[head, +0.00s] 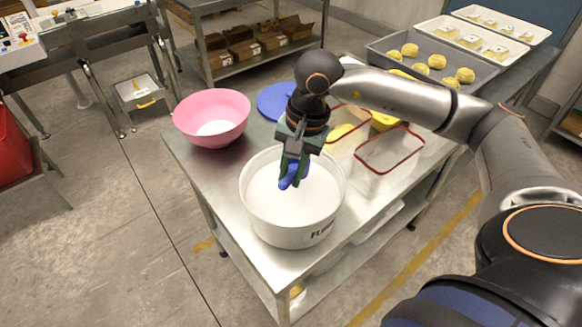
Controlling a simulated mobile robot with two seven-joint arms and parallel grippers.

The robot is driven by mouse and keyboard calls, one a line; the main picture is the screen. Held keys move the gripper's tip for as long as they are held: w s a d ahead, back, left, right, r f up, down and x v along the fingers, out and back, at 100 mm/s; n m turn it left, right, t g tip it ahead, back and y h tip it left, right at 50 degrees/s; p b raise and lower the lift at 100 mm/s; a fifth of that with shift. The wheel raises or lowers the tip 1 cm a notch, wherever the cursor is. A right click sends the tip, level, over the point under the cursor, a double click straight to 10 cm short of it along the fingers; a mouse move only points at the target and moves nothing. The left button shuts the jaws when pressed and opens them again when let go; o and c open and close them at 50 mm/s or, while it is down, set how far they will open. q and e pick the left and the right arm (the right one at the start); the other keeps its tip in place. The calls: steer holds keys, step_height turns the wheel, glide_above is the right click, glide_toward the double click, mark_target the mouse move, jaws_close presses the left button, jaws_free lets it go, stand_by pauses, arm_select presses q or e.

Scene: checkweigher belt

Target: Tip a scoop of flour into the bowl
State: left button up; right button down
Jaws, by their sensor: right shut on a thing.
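A white tub (293,228) with partly hidden black lettering on its side stands near the front of the steel table. White flour (270,195) shows inside it. My right gripper (294,168) points down over the tub and is shut on a blue scoop (291,180). The scoop's lower part is at or just above the flour; I cannot tell if it holds any. A pink bowl (212,112) stands to the left at the table's back left corner, with a white patch at its bottom. My left gripper is not in view.
A blue disc (274,101) lies behind the gripper. Clear containers with red rims (389,150) stand right of the tub. A grey tray (405,62) of dough pieces lies farther back. Bare table (216,168) shows between bowl and tub.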

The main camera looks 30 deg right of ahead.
step_height(320, 180, down, 7)
steer(key=b, duration=0.6)
steer(key=shift+f, duration=0.1)
steer(key=shift+f+b, duration=0.2)
steer(key=shift+b, duration=0.15)
stand_by(0.4)
steer(key=shift+r, duration=0.1)
